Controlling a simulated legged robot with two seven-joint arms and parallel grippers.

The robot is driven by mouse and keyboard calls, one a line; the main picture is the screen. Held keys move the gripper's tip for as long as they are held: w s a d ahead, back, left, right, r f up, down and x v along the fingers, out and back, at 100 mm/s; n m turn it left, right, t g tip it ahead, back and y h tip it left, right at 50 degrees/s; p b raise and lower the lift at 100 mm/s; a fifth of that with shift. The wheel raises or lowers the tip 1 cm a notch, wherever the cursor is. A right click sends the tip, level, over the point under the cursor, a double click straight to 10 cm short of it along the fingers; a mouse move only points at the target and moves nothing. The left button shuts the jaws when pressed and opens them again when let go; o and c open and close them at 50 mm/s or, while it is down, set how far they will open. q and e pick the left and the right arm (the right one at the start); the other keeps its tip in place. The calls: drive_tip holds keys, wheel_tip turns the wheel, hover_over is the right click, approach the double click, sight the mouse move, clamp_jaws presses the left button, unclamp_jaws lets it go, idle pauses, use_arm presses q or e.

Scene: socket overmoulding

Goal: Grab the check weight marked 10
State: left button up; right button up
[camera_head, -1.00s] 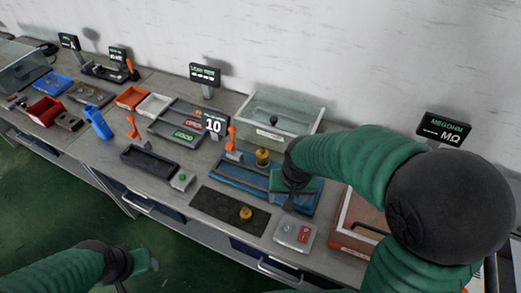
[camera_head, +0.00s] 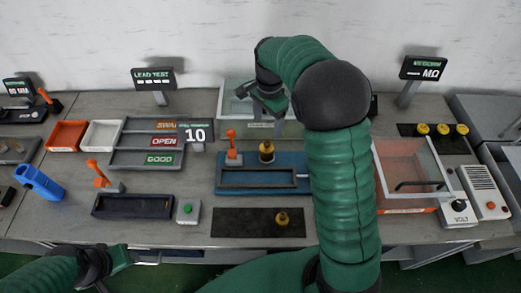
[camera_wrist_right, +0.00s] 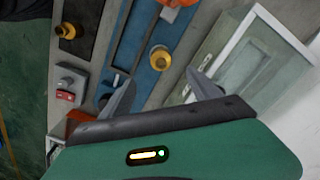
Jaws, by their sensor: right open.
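Several brass-yellow knobbed weights are in view; no mark is legible on any. One weight (camera_head: 266,152) stands on the blue fixture (camera_head: 234,183), and it also shows in the wrist view (camera_wrist_right: 159,58). Another weight (camera_head: 282,219) sits on the black mat (camera_head: 240,222) in front, also at upper left in the wrist view (camera_wrist_right: 67,31). Three more stand on a dark mat at the far right (camera_head: 441,129). My right gripper (camera_head: 268,103) is open and empty, raised behind the fixture; its fingers (camera_wrist_right: 160,80) point toward it. My left gripper (camera_head: 118,262) is low at the front left, its jaws unclear.
A clear-walled box (camera_head: 232,110) is behind my right gripper. An orange lever (camera_head: 231,140) rises by the fixture weight. A clear-lidded orange-based box (camera_head: 405,170) is right of my arm.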

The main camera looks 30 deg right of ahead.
sight(264, 145)
drive_tip(key=f, duration=0.2)
drive_tip(key=d+f, duration=0.1)
drive_tip(key=f, duration=0.4)
drive_tip(key=shift+w+d+f, duration=0.1)
drive_tip(key=shift+d+f, duration=0.15)
drive_tip(key=shift+f, duration=0.15)
drive_tip(key=a+f, duration=0.1)
drive_tip(key=f, duration=0.1)
drive_tip(key=a+f, duration=0.1)
drive_tip(key=shift+a+f, duration=0.2)
drive_tip(key=shift+f, duration=0.15)
drive_tip(key=f, duration=0.1)
drive_tip(key=d+f, duration=0.1)
drive_tip(key=f, duration=0.1)
drive_tip(key=shift+d+f, duration=0.1)
drive_tip(key=shift+d, duration=0.4)
drive_tip(key=shift+c, duration=1.5)
drive_tip(key=shift+a+r, duration=0.2)
drive_tip(key=shift+a, duration=0.3)
drive_tip(key=c, duration=0.5)
drive_tip(key=shift+a, duration=0.2)
drive_tip(key=c, duration=0.5)
drive_tip(key=shift+c, duration=1.1)
use_arm(q)
drive_tip(key=shift+d+r, duration=0.25)
drive_tip(key=shift+d, duration=0.4)
use_arm(e)
drive_tip(key=shift+d, duration=0.45)
clamp_jaws()
